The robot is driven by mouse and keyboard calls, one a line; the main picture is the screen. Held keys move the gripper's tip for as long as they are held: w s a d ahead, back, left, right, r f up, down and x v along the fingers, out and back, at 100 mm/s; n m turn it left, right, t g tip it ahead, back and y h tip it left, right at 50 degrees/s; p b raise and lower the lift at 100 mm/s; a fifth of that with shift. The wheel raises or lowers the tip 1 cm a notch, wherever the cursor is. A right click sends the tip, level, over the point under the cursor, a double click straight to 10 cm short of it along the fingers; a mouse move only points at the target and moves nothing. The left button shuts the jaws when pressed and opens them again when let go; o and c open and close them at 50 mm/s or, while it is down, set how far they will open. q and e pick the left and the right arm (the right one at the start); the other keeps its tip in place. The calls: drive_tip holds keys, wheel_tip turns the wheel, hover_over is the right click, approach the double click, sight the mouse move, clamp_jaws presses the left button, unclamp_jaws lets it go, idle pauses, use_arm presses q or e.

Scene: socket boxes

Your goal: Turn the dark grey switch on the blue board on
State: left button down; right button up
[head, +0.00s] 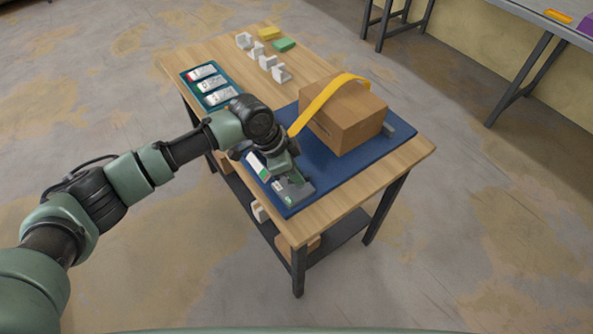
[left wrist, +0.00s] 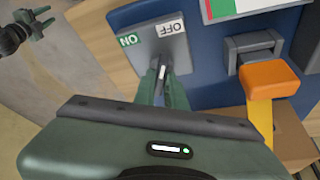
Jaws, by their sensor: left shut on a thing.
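The blue board (head: 333,170) lies on the near part of the wooden table. The dark grey switch (head: 295,190) sits near its front left edge. In the left wrist view the switch plate (left wrist: 183,50) shows a green ON label at left and a white OFF label at right. My left gripper (head: 290,176) is over the switch. In the left wrist view its fingers (left wrist: 163,85) are shut on the switch's lever, of which a light tip shows between them. The fingers hide most of the lever, so I cannot tell which label it leans to.
A red-white-green panel (head: 258,167) lies beside the switch. A teal board (head: 188,76) and several white brackets (head: 268,62) are farther back.

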use_arm(q)
drive_tip(key=n+p, duration=0.2)
drive_tip(key=p, duration=0.1)
drive_tip(key=n+t+y+p, duration=0.1)
drive_tip(key=n+p, duration=0.2)
drive_tip(key=n+t+p, duration=0.1)
drive_tip(key=n+p, duration=0.1)
drive_tip(key=p, duration=0.2)
drive_tip(key=shift+s+d+r+y, duration=0.2)
drive_tip(key=shift+s+r+y, duration=0.05)
drive_tip(key=shift+r+y, duration=0.05)
drive_tip(key=n+t+p, duration=0.1)
drive_tip(key=n+p, duration=0.1)
drive_tip(key=shift+n, duration=0.3)
drive_tip(key=shift+f+n+y+p, duration=0.2)
drive_tip(key=shift+n+y+p, duration=0.4)
drive_tip(key=shift+n, duration=0.3)
drive_tip(key=shift+w, duration=0.1)
drive_tip(key=c, duration=1.5)
unclamp_jaws()
drive_tip(key=shift+o, duration=0.2)
drive_tip(key=b+v, duration=0.1)
drive_tip(key=v, duration=0.6)
drive_tip(key=shift+s+r, duration=0.25)
drive_tip(key=shift+r, duration=0.05)
